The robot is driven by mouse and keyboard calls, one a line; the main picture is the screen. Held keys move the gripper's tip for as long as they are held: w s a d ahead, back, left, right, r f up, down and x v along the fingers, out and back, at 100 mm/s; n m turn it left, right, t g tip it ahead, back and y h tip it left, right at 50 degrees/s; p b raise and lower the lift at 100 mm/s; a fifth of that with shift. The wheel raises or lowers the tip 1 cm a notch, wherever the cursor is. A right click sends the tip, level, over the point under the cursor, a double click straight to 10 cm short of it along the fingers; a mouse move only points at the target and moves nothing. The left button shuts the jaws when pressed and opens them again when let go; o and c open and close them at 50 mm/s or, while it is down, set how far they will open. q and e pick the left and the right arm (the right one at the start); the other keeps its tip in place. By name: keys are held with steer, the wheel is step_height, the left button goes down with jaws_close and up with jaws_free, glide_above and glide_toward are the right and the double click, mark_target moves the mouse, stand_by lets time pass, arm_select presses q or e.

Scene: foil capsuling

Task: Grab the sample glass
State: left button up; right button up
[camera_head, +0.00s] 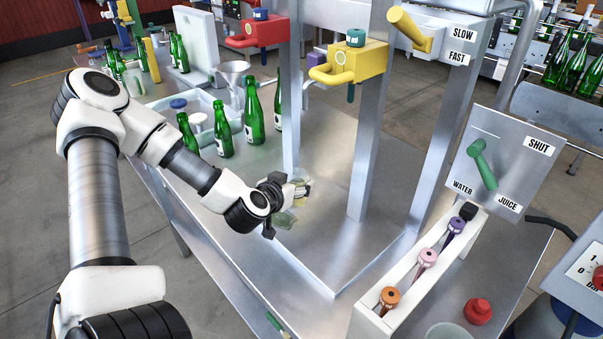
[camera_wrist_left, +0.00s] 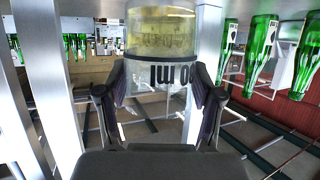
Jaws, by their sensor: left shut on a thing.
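The sample glass is a clear vessel with pale yellow liquid and dark "ml" lettering; in the left wrist view the glass (camera_wrist_left: 160,38) fills the top centre and appears upside down. My left gripper (camera_wrist_left: 157,95) has a dark finger on each side of it and is shut on it. In the head view the left gripper (camera_head: 297,190) is over the steel table beside a frame post, and the glass is mostly hidden by the gripper. My right gripper is in neither view.
Green bottles (camera_head: 254,115) stand on the table (camera_head: 330,235) behind my left arm. Steel posts (camera_head: 369,130) rise close by, with red (camera_head: 258,32) and yellow (camera_head: 350,65) taps above. A rack with coloured handles (camera_head: 426,257) and a lever panel (camera_head: 515,145) stand to the right.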

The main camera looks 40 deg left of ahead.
arm_select(q)
steer(key=s+d+r+p, duration=0.1)
steer(key=s+d+p, duration=0.1)
steer(key=s+p, duration=0.8)
steer(key=shift+s+d, duration=0.25)
steer(key=shift+s, duration=0.35)
stand_by(2.5)
